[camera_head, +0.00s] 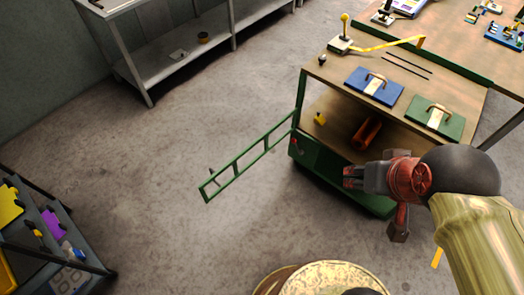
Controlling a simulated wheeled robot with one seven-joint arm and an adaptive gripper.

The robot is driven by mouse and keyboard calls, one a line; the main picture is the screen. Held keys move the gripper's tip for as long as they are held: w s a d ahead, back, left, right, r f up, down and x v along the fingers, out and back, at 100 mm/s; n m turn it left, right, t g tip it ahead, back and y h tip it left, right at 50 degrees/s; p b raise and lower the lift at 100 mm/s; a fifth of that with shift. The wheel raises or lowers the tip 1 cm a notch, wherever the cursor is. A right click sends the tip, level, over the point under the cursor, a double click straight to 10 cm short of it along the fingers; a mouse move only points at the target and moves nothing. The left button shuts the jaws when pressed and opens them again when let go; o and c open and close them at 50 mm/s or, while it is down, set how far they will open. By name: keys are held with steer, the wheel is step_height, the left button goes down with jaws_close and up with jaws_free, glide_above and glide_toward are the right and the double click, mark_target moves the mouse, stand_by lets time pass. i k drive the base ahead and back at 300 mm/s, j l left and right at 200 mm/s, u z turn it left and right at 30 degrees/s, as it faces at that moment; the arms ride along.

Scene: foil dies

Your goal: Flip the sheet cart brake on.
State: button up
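The green sheet cart (323,166) stands right of the middle, with a wooden top and a lower wooden shelf. My gripper (362,178), red and dark grey, is in front of the cart's lower right side and points left. It is apart from the red part, to its right. I cannot tell its finger opening from this angle, and I see nothing held.
A green ladder-like frame (248,155) sticks out left from the cart over the floor. A blue (364,83) and a green (431,118) handled plate lie on top; an orange-red roll (367,134) lies below. Shelving (60,245) stands lower left. The middle floor is clear.

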mark_target(293, 140)
steer(key=u, duration=0.15)
steer(key=i+j+z, duration=0.3)
steer(key=i+j, duration=0.2)
steer(key=j, duration=0.15)
steer(key=i+j+z, duration=0.15)
steer(key=j, duration=0.2)
steer(key=i+j+z, duration=0.1)
steer(key=i+j, duration=0.15)
steer(key=i+j+z, duration=0.15)
steer(key=j, duration=0.35)
